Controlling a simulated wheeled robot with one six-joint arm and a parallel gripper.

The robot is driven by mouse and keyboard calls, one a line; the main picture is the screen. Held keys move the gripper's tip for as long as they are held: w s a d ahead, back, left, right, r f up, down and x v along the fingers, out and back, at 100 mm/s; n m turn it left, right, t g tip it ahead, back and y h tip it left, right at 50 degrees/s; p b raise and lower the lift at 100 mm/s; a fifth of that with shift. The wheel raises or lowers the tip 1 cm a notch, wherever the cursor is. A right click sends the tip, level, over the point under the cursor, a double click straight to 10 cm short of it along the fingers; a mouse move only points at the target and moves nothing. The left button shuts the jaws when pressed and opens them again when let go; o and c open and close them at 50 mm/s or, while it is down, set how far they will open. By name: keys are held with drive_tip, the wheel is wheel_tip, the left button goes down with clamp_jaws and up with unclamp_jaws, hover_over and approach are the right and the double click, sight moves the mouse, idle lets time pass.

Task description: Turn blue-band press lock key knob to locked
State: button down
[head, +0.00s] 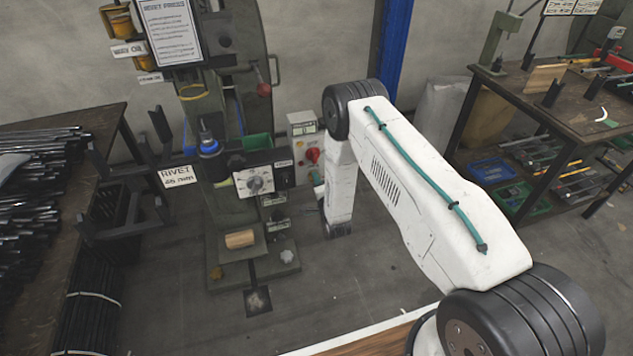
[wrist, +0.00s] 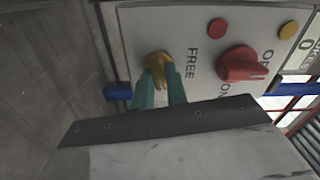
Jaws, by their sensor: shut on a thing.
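The brass-yellow lock key knob (wrist: 158,62) sits on a pale control panel (wrist: 205,22) in the wrist view. My gripper (wrist: 160,84) has its two teal fingers on either side of the knob, shut on it. The word FREE is printed sideways just right of the knob. Any locked marking is not readable, and the fingers hide part of the knob. In the head view the grey control box (head: 302,128) stands beside the green press (head: 232,205); my arm hides most of the gripper there.
A red switch knob (wrist: 240,64) with ON and OFF labels sits close right of my fingers. A red button (wrist: 217,27) and a yellow button (wrist: 288,29) are above. A rod-laden bench (head: 85,215) stands left and a workbench (head: 560,105) right.

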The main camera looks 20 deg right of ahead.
drive_tip(key=shift+m, duration=1.1)
drive_tip(key=shift+f, duration=0.1)
drive_tip(key=c, duration=1.4)
unclamp_jaws()
drive_tip(key=s, duration=0.8)
